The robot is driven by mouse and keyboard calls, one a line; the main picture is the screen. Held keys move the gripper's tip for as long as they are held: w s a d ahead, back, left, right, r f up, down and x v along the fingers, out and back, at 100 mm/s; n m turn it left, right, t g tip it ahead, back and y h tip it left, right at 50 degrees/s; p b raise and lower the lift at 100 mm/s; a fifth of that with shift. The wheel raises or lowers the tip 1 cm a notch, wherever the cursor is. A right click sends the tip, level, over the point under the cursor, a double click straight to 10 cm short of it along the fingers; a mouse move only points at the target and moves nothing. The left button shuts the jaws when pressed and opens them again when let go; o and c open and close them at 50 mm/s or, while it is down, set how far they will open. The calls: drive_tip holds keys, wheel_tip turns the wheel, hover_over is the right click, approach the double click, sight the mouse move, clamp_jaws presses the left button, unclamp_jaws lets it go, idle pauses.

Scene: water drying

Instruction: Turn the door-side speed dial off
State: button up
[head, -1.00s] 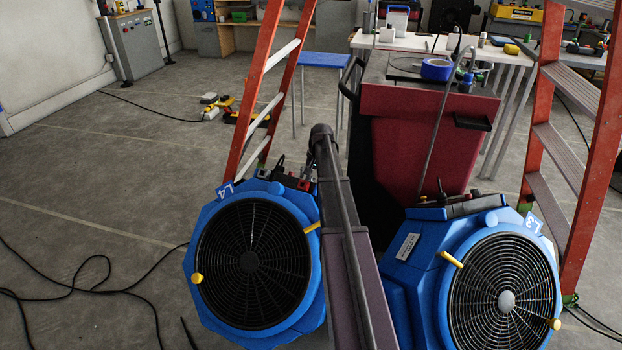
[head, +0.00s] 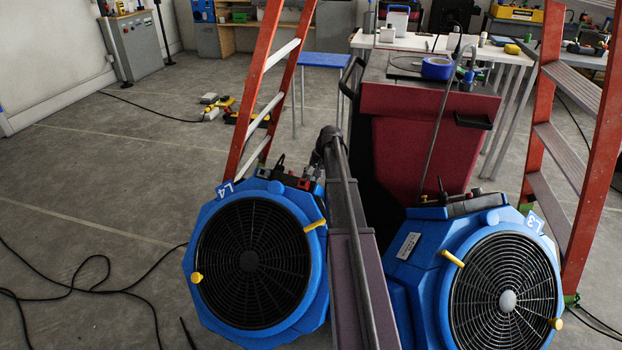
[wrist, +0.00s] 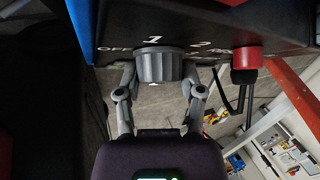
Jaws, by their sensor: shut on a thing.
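In the wrist view, a grey ribbed dial (wrist: 159,65) sits on a dark panel (wrist: 120,22) marked OFF on the left, 1 in the middle and 2 on the right. My gripper (wrist: 160,76) is shut on this dial, one finger on each side. I cannot tell clearly which mark the dial points to. In the head view, a blue fan labelled L4 (head: 205,225) stands left of my arm, with a dark control box (head: 285,178) on top. A blue fan labelled L3 (head: 432,285) stands on the right.
A red-and-black plug (wrist: 247,62) with a hanging cable is right of the dial. An orange ladder (head: 262,85) stands behind L4, another (head: 575,170) at the right. A red cabinet (head: 425,150) stands behind the fans. The floor at left is mostly clear, with black cables (head: 75,290).

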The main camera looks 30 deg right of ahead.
drive_tip(key=n+y+b, duration=0.1)
drive_tip(key=n+t+y+b, duration=0.1)
drive_tip(key=n+y+b, duration=0.1)
drive_tip(key=n, duration=0.1)
drive_tip(key=shift+f+t, duration=0.25)
drive_tip(key=shift+t, duration=0.15)
drive_tip(key=shift+a+r+n+t+y+b, duration=0.1)
drive_tip(key=shift+r+n+t+y+b, duration=0.05)
drive_tip(key=shift+n+y+b, duration=0.6)
drive_tip(key=shift+r+n+t+y+b, duration=0.1)
drive_tip(key=shift+n+t+y+b, duration=0.05)
drive_tip(key=shift+n+y+b, duration=0.6)
drive_tip(key=o, duration=1.2)
drive_tip(key=shift+r+p, duration=0.15)
drive_tip(key=shift+p, duration=0.3)
